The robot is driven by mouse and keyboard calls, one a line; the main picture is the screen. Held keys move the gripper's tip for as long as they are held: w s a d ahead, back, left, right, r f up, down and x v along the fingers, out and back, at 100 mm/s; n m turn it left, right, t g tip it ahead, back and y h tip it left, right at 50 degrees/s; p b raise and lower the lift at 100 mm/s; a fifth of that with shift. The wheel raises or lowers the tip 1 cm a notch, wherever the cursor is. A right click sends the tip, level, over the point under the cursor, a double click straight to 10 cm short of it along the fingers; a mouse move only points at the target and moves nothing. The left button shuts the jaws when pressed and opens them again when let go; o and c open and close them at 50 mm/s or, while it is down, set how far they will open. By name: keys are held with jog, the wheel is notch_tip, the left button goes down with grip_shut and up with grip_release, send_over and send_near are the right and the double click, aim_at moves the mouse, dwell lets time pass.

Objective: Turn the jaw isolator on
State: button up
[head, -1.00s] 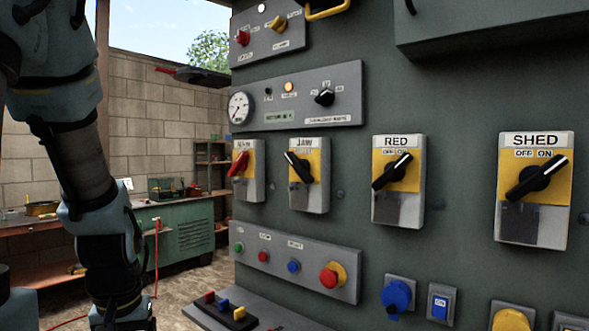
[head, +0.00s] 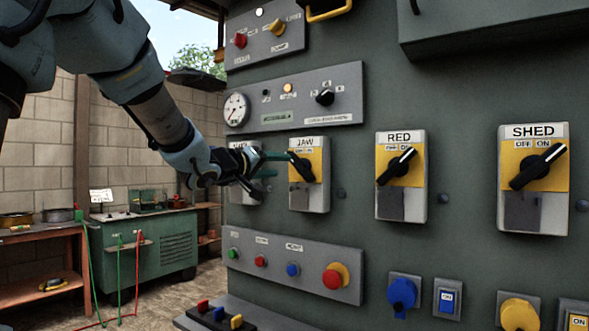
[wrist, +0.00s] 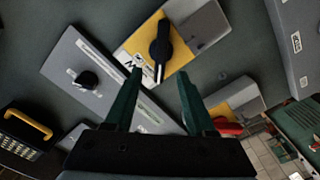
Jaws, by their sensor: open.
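The jaw isolator (head: 309,193) is a grey and yellow box labelled JAW on the dark green panel. Its black handle (head: 302,168) has a white line and tilts to the upper left, toward the OFF side. In the wrist view the jaw isolator (wrist: 205,28) is ahead, its black handle (wrist: 161,42) pointing down between my fingertips. My gripper (head: 284,161) is open with green fingers, just left of the jaw handle. In the wrist view my gripper (wrist: 160,75) looks empty. I cannot tell whether a fingertip touches the handle.
The isolator to the left is mostly hidden behind my gripper; its red handle (wrist: 228,127) shows in the wrist view. The red isolator (head: 402,205) and shed isolator (head: 522,212) are to the right. A button strip (head: 295,262) sits below, a gauge panel (head: 345,80) above.

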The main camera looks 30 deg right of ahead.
aim_at(296, 166)
jog(key=p+x, duration=0.1)
jog(key=x, duration=0.8)
jog(key=shift+w+d+f, duration=0.1)
jog(key=shift+w+d, duration=0.05)
jog(key=shift+d, duration=0.1)
grip_shut()
